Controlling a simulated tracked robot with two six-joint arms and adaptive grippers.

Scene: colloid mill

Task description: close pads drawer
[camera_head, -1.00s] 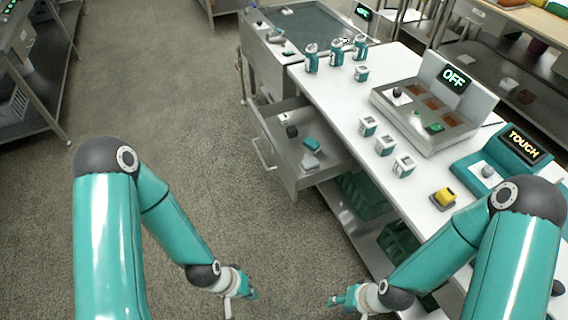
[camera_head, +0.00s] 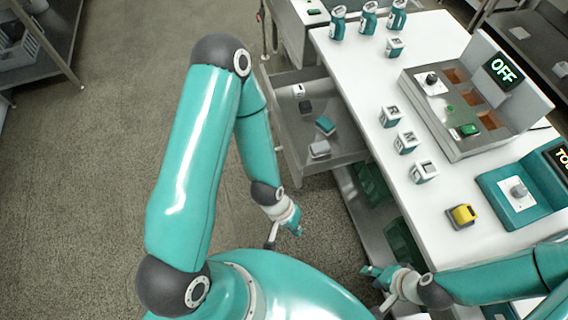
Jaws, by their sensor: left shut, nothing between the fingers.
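The pads drawer (camera_head: 342,108) is a grey metal drawer pulled out from the left side of the white-topped bench. Inside lie a teal pad (camera_head: 325,125), a grey pad (camera_head: 319,149), a dark block (camera_head: 305,107) and a small white block (camera_head: 299,90). My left arm hides part of its front and its handle. My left gripper (camera_head: 285,236) is shut and empty, below the drawer's near corner in the picture and apart from it. My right gripper (camera_head: 378,287) is further right, beside the bench's lower shelf; its jaw state is unclear.
Green crates (camera_head: 405,243) stand under the bench. Carpeted floor (camera_head: 110,150) is open on the left.

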